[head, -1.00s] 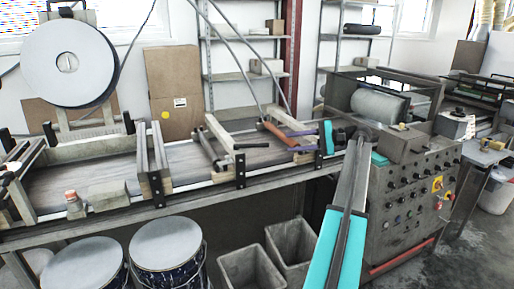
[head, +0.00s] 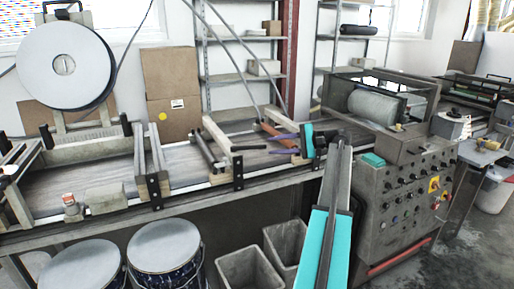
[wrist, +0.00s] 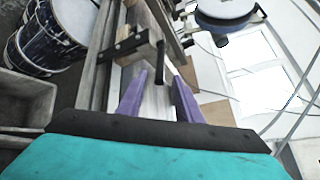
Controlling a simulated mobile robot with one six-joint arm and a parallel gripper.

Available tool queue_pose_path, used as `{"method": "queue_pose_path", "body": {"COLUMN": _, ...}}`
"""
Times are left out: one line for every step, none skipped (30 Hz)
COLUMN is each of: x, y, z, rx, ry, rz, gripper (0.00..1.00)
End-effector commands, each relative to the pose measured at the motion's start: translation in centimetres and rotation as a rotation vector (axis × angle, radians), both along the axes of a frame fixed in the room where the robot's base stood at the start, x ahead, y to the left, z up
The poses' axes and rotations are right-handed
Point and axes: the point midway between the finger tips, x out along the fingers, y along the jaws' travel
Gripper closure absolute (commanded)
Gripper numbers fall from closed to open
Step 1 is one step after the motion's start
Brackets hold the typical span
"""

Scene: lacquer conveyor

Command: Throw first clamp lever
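A dark clamp lever (head: 250,148) sticks out from a clamp frame over the middle of the conveyor in the head view. In the wrist view a black lever (wrist: 162,62) stands ahead, near the gap between my fingertips. My gripper (head: 270,144) has two purple fingers pointing left, just right of the lever in the head view. In the wrist view my gripper (wrist: 160,80) is open with nothing held between its fingers. I cannot tell whether a finger touches the lever.
The conveyor (head: 100,165) runs left with more clamp frames. A black bracket (wrist: 125,46) shows beside the lever in the wrist view. A control cabinet (head: 400,210) is at right. Drums (head: 165,245) and grey bins (head: 252,270) stand below.

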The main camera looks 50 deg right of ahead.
Motion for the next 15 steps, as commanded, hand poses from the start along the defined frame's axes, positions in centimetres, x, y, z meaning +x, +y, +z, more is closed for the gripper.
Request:
{"method": "queue_pose_path", "body": {"x": 0.7, "y": 0.5, "z": -0.1, "rx": 0.0, "ry": 0.0, "rz": 0.001, "gripper": 0.67}}
{"method": "queue_pose_path", "body": {"x": 1.0, "y": 0.7, "z": -0.2, "rx": 0.0, "ry": 0.0, "rz": 0.001, "gripper": 0.67}}
{"method": "queue_pose_path", "body": {"x": 1.5, "y": 1.0, "z": -0.3, "rx": 0.0, "ry": 0.0, "rz": 0.001, "gripper": 0.67}}
{"method": "queue_pose_path", "body": {"x": 1.8, "y": 1.3, "z": -0.4, "rx": 0.0, "ry": 0.0, "rz": 0.002, "gripper": 0.67}}
{"method": "queue_pose_path", "body": {"x": 2.2, "y": 1.5, "z": -0.5, "rx": 0.0, "ry": 0.0, "rz": 0.002, "gripper": 0.67}}
{"method": "queue_pose_path", "body": {"x": 2.7, "y": 1.8, "z": -0.6, "rx": -0.001, "ry": 0.0, "rz": 0.002, "gripper": 0.67}}
{"method": "queue_pose_path", "body": {"x": 3.1, "y": 2.0, "z": -0.7, "rx": 0.0, "ry": -0.001, "rz": 0.001, "gripper": 0.67}}
{"method": "queue_pose_path", "body": {"x": 3.4, "y": 2.2, "z": -0.7, "rx": 0.0, "ry": -0.001, "rz": 0.001, "gripper": 0.67}}
{"method": "queue_pose_path", "body": {"x": 3.9, "y": 2.5, "z": -0.9, "rx": 0.0, "ry": 0.0, "rz": 0.002, "gripper": 0.67}}
{"method": "queue_pose_path", "body": {"x": 4.2, "y": 2.7, "z": -1.0, "rx": 0.0, "ry": 0.0, "rz": 0.002, "gripper": 0.67}}
{"method": "queue_pose_path", "body": {"x": 4.5, "y": 2.9, "z": -1.1, "rx": 0.0, "ry": 0.0, "rz": 0.002, "gripper": 0.67}}
{"method": "queue_pose_path", "body": {"x": 4.9, "y": 3.1, "z": -1.2, "rx": -0.001, "ry": 0.0, "rz": 0.002, "gripper": 0.67}}
{"method": "queue_pose_path", "body": {"x": 5.2, "y": 3.2, "z": -1.2, "rx": 0.0, "ry": -0.001, "rz": 0.001, "gripper": 0.67}}
{"method": "queue_pose_path", "body": {"x": 5.4, "y": 3.4, "z": -1.3, "rx": -0.001, "ry": 0.0, "rz": 0.002, "gripper": 0.67}}
{"method": "queue_pose_path", "body": {"x": 5.7, "y": 3.6, "z": -1.4, "rx": -0.001, "ry": 0.0, "rz": 0.002, "gripper": 0.67}}
